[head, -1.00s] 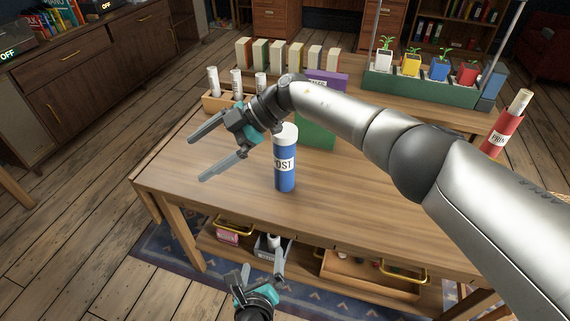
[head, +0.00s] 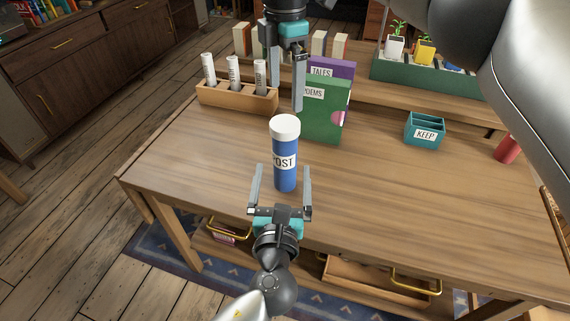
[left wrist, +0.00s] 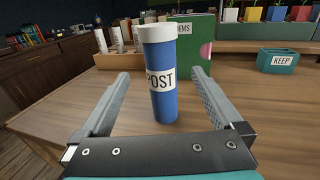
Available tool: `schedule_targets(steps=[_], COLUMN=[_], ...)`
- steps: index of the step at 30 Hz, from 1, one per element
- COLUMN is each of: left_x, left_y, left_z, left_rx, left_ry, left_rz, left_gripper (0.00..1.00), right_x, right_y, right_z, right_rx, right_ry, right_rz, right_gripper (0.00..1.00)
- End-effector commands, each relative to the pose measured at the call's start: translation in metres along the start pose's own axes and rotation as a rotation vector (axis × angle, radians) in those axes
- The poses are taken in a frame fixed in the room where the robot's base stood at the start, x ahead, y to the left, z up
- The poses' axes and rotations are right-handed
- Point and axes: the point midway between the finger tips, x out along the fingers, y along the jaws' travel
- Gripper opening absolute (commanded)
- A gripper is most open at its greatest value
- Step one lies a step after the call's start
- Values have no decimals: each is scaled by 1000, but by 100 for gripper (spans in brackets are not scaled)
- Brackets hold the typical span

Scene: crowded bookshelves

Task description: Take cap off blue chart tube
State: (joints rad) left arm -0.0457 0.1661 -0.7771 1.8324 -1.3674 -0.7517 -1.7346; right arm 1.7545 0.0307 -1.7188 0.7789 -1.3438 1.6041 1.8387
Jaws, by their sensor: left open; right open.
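The blue chart tube (head: 285,172) stands upright on the table, with a label reading POST and a white cap (head: 285,127) on top. It also shows in the left wrist view (left wrist: 164,100), with its cap (left wrist: 156,33). My left gripper (head: 283,172) is open, its fingers pointing at the tube's lower body from the near side. In the left wrist view the tube stands ahead, between the lines of the two fingers. My right gripper (head: 285,100) is open and empty, fingers pointing down, above and behind the cap.
A wooden rack (head: 237,97) with several white rolls stands behind left. Green (head: 323,112) and purple (head: 333,70) books stand close behind the tube. A teal KEEP box (head: 425,130) is at right. A green planter (head: 420,80) is farther back. The table's right front is clear.

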Motion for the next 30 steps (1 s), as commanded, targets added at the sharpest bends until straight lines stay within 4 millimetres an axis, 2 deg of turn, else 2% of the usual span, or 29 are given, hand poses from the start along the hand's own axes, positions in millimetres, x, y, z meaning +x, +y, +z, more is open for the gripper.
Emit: schedule_targets(steps=[6, 13, 19, 29, 30], left_x=[45, 79, 92, 94, 94], left_y=[0, 0, 0, 0, 0], left_z=[1, 0, -1, -1, -1], left_rx=[0, 0, -2, -2, -2], left_ry=[-1, 0, 2, 2, 2], left_rz=[0, 0, 0, 0, 0], left_gripper=[100, 100, 100, 100, 96], right_x=[0, 0, 0, 0, 0], right_y=[0, 0, 0, 0, 0], right_z=[0, 0, 0, 0, 0], right_rx=[-1, -1, -1, -1, -1], right_ry=[2, 3, 3, 3, 3], right_rz=[0, 0, 1, 1, 1], right_gripper=[100, 100, 100, 100, 100])
